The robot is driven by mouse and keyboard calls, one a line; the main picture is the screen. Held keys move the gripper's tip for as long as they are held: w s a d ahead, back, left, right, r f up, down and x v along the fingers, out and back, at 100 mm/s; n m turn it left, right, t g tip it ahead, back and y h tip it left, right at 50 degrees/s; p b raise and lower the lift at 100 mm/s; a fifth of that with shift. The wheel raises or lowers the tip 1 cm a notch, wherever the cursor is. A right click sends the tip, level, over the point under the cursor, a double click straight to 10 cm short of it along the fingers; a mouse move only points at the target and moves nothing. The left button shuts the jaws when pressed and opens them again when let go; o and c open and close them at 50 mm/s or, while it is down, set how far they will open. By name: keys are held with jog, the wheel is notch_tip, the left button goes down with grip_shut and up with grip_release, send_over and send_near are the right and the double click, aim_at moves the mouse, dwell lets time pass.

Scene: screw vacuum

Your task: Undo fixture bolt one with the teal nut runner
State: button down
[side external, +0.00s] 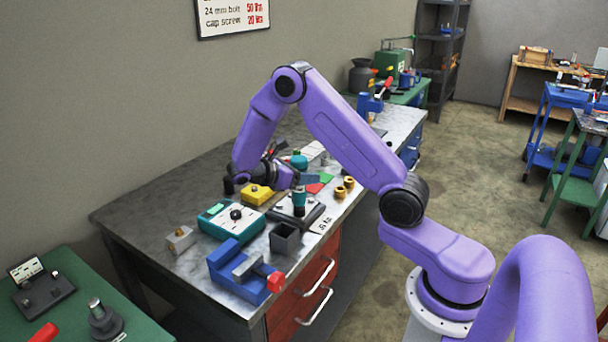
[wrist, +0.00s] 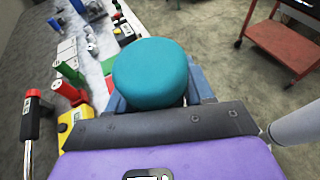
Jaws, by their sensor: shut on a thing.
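The teal nut runner (side external: 299,196) stands about upright in the side external view, with a rounded teal cap above my gripper and its body below. In the wrist view its round teal cap (wrist: 150,72) fills the middle, between blue jaw parts. My gripper (side external: 292,178) is shut on the nut runner. The runner's lower end is over a dark fixture plate (side external: 314,216) on the bench. I cannot tell whether it touches a bolt; the bolts are too small to tell apart here, and the cap and jaws hide the tool's lower end in the wrist view.
A teal box with a dial (side external: 220,222), a yellow box (side external: 257,194) and a dark open bin (side external: 285,239) stand close by. A blue vise (side external: 236,268) with a red handle is at the front. Brass rings (side external: 345,186) lie to the right.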

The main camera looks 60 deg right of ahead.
aim_at(302, 157)
jog(key=shift+r, duration=0.1)
dwell(0.3)
jog(key=shift+r, duration=2.45)
